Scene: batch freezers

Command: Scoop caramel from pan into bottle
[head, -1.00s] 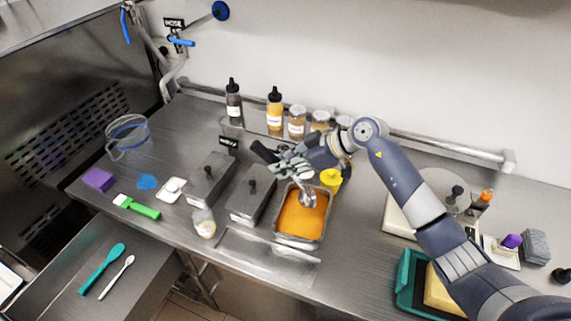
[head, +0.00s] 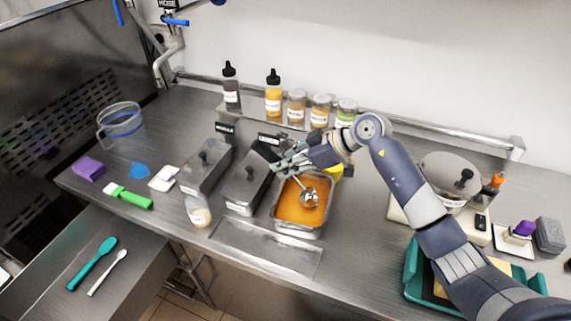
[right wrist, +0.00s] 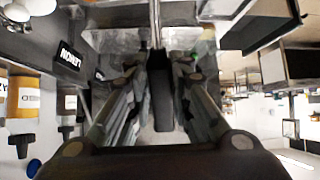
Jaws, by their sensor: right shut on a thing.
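The metal pan (head: 297,233) of orange caramel (head: 292,208) stands near the counter's front edge. My right gripper (head: 287,162) is shut on the black handle of a metal ladle (head: 309,198), behind the pan. The ladle's round bowl is over or touching the caramel; I cannot tell how deep. In the right wrist view the dark handle (right wrist: 160,92) lies between the fingers, with its metal shaft running up. A caramel-coloured squeeze bottle (head: 273,100) with a black cap stands upright on the back shelf. My left gripper is not in view.
Two lidded metal pans (head: 246,186) (head: 205,168) stand left of the caramel. A small jar (head: 198,213) is at the front edge. A dark bottle (head: 231,90) and several jars (head: 320,110) line the back. A clear jug (head: 120,125) is far left.

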